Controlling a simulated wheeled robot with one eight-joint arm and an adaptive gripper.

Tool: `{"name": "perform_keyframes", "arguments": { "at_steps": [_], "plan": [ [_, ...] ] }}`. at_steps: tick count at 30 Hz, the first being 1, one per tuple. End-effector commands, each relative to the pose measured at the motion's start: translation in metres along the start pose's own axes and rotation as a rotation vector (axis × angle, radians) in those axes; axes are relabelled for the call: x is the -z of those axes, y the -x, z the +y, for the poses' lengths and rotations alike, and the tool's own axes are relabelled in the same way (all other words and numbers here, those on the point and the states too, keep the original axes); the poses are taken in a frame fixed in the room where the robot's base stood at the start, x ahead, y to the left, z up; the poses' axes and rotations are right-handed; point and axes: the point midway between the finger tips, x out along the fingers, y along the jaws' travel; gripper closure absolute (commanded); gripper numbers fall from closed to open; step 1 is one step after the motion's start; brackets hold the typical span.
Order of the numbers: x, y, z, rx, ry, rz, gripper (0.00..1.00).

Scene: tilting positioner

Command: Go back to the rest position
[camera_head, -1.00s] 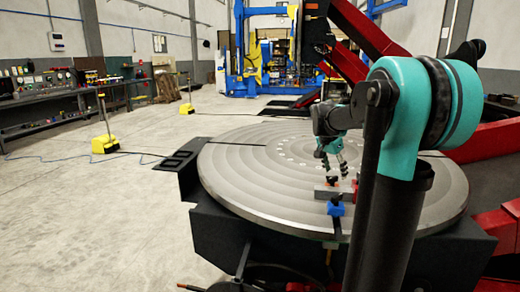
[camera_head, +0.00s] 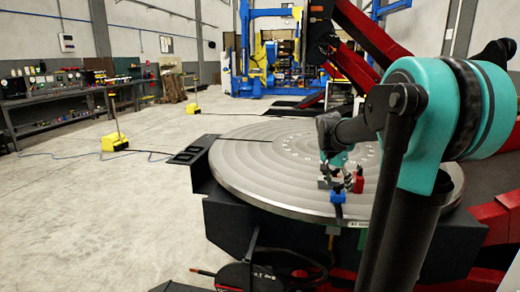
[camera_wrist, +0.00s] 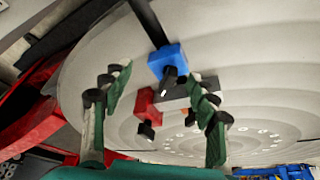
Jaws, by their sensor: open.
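The big round grey tilting table (camera_head: 260,180) is in the middle of the head view. A blue clamp-like piece (camera_head: 338,196) sits near its front edge, with a red piece (camera_head: 359,181) behind it to the right. My gripper (camera_head: 333,180) is close above them, its fingers partly hidden by small parts. In the wrist view my gripper (camera_wrist: 157,82) is open and empty. Beyond its spread fingers I see the blue piece (camera_wrist: 167,60), the red piece (camera_wrist: 147,106) and a grey block (camera_wrist: 178,98). I cannot tell the exact gap to them.
Red machine arms (camera_head: 345,50) rise behind the table. A black bracket (camera_head: 192,150) juts from its left side. A workbench (camera_head: 70,95) lines the left wall, and a yellow-based stand (camera_head: 115,143) is on the floor.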

Motion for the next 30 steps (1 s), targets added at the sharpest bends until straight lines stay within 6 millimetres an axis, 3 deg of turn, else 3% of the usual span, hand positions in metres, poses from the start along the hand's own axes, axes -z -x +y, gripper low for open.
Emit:
{"name": "perform_keyframes", "arguments": {
  "at_steps": [5,11,18,21,25,30],
  "plan": [
    [-0.037,-0.012,0.015,0.040,0.108,-0.014,0.41],
    [-0.101,-0.033,0.041,0.109,0.288,-0.028,0.41],
    [-0.220,-0.070,0.096,0.244,0.614,-0.023,0.41],
    [-0.255,-0.080,0.114,0.286,0.713,-0.011,0.41],
    [-0.279,-0.088,0.127,0.315,0.785,-0.001,0.41],
    [-0.285,-0.089,0.129,0.324,0.805,0.002,0.41]
  ]
}}
